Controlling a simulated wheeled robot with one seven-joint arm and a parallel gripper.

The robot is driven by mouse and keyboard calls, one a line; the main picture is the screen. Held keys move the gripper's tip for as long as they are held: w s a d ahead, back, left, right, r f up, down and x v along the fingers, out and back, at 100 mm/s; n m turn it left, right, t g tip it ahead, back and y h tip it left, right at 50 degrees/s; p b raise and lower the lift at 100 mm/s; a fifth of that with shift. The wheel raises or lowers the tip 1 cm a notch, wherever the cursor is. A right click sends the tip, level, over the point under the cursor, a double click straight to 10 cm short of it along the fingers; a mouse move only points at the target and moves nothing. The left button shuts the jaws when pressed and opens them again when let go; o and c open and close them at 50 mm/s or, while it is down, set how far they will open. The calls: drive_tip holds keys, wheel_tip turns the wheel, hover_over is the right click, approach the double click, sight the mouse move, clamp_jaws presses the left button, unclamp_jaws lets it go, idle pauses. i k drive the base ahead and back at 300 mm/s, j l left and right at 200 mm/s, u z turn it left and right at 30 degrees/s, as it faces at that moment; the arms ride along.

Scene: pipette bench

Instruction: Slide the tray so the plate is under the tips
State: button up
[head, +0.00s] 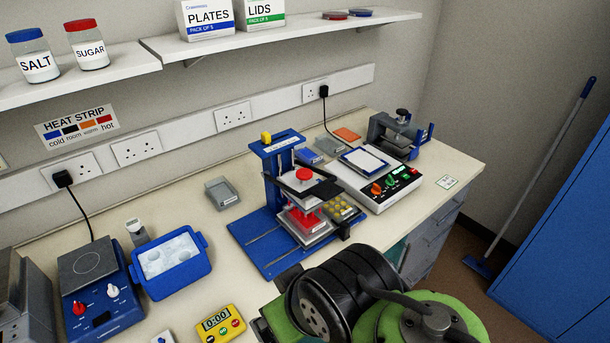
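A blue pipetting stand (284,150) stands upright on a blue base (262,247) near the middle of the bench. Its head carries a red knob (304,174) and black and white plates. Red parts show under the head, close above a pale tray (305,237). The tips and the plate are too small to tell apart there. A block with several yellow wells (340,209) sits to the right of the head. A small black block (345,232) is at the base's right front. My green and black arm fills the lower right; my gripper's fingers do not show.
A blue ice tub (172,268), a blue hotplate (95,290) and a yellow timer (220,324) stand to the left. A grey dish (222,193) lies behind. A white control box (380,187) stands right of the stand. Bare bench lies between the tub and the stand.

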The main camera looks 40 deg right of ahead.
sight(342, 230)
drive_tip(key=z, duration=1.25)
